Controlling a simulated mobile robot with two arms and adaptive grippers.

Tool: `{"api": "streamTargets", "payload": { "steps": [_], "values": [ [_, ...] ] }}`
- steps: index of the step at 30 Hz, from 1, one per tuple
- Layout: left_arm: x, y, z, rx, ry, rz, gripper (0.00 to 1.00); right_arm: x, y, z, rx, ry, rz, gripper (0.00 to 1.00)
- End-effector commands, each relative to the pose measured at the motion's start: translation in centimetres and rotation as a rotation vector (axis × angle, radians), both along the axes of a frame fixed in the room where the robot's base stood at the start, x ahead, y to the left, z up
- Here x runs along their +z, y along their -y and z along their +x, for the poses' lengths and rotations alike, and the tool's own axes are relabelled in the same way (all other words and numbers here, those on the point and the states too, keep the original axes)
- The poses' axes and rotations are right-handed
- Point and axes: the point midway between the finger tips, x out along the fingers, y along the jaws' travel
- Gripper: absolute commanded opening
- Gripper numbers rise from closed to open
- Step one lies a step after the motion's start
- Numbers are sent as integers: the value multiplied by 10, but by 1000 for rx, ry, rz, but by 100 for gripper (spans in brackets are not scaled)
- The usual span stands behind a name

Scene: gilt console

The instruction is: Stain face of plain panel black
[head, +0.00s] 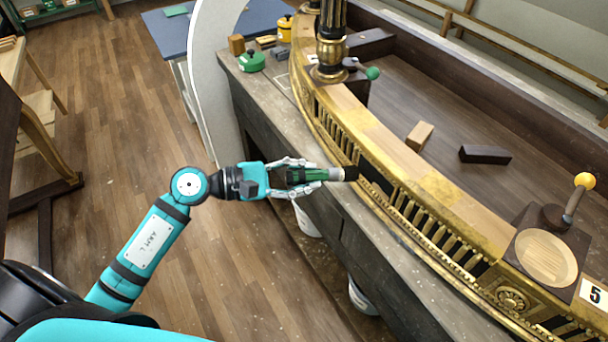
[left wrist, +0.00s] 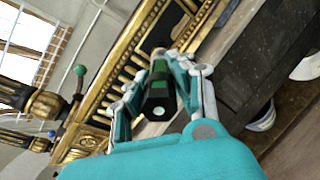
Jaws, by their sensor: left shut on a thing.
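My left gripper (head: 308,176) is shut on a green and black applicator with a pale collar and a dark tip (head: 350,173). In the left wrist view the gripper (left wrist: 165,80) holds the applicator (left wrist: 158,93) between its fingers, its back end toward the camera. The gilt console (head: 432,190) curves across the head view. A plain panel (head: 376,183) between its gilt balusters looks black on the part that shows. The tip is at or very close to the panel's left side; I cannot tell whether it touches. My right gripper is not in view.
A grey bench (head: 400,268) runs under the console. A pale block (head: 419,135) and a dark block (head: 485,154) lie behind the console rail. A round wooden disc (head: 545,257) and a yellow-knobbed lever (head: 578,196) are at right. White buckets (head: 362,297) stand below.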

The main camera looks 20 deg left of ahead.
Motion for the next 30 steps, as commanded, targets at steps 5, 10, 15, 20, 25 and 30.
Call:
{"api": "streamTargets", "payload": {
  "steps": [5,10,15,20,25,30],
  "values": [
    [0,2,2,-1,0,-1,0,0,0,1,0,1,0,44],
    [0,4,5,0,0,0,0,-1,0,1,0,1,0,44],
    [0,6,8,0,0,0,0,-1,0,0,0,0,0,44],
    [0,8,10,-1,0,-1,0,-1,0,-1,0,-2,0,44],
    [0,10,13,-1,0,-1,0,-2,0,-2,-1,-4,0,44],
    [0,12,10,0,0,-1,0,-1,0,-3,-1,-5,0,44]
  ]
}}
